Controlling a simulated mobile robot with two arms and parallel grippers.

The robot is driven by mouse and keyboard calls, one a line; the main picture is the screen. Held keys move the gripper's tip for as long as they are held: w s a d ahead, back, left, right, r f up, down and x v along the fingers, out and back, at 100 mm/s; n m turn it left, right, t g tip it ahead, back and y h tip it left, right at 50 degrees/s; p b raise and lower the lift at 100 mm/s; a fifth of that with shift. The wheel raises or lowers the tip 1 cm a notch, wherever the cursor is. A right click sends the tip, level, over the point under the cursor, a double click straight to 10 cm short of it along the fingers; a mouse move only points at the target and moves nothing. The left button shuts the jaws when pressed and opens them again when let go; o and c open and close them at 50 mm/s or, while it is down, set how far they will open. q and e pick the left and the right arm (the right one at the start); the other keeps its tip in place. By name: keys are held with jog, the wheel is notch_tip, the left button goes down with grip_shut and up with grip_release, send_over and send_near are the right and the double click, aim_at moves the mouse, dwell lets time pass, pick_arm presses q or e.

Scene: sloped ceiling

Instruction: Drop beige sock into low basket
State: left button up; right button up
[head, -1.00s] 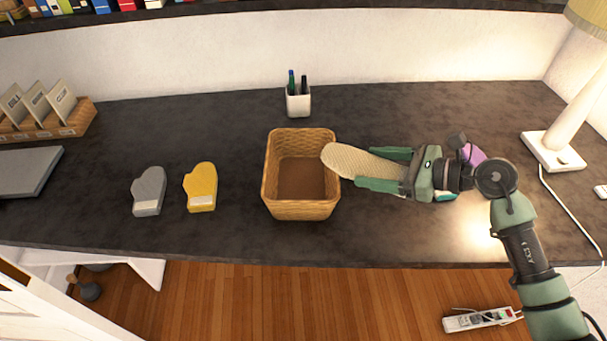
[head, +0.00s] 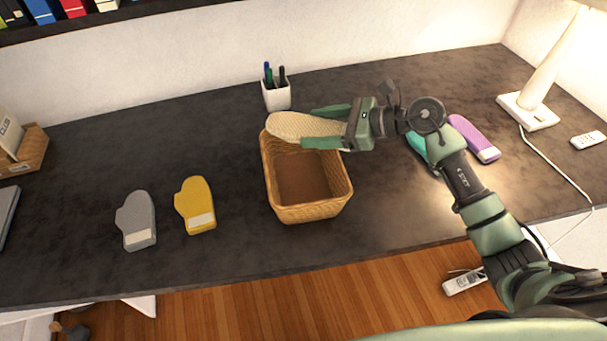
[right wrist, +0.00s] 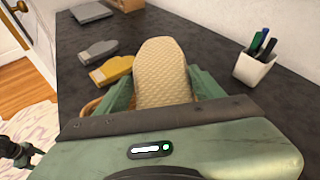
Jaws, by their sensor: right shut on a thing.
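The beige sock (head: 290,124) is held out flat over the far rim of the low wicker basket (head: 312,210). My right gripper (head: 326,127) is shut on the sock, with one green finger on each side of it. In the right wrist view the sock (right wrist: 162,75) sticks out ahead between the fingers. The basket stands on the dark desk, and the part of its inside that shows is an empty brown bottom. In the right wrist view the basket is mostly hidden behind the gripper.
A grey mitten (head: 137,220) and a yellow mitten (head: 196,204) lie left of the basket. A white pen cup (head: 276,95) stands close behind it.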

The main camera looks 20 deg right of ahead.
jog(key=f, duration=0.1)
jog(key=f+b, duration=0.1)
jog(key=f, duration=0.1)
jog(key=shift+w+a+f, duration=0.2)
jog(key=shift+a+f, duration=0.05)
jog(key=shift+f, duration=0.3)
jog(key=o, duration=1.4)
pick_arm(q)
jog(key=shift+w+a+f, duration=0.2)
jog(key=shift+a+f, duration=0.05)
jog(key=shift+f, duration=0.25)
jog(key=shift+w+a+f, duration=0.15)
jog(key=shift+a+f, duration=0.05)
jog(key=shift+f, duration=0.3)
jog(key=shift+d, duration=0.1)
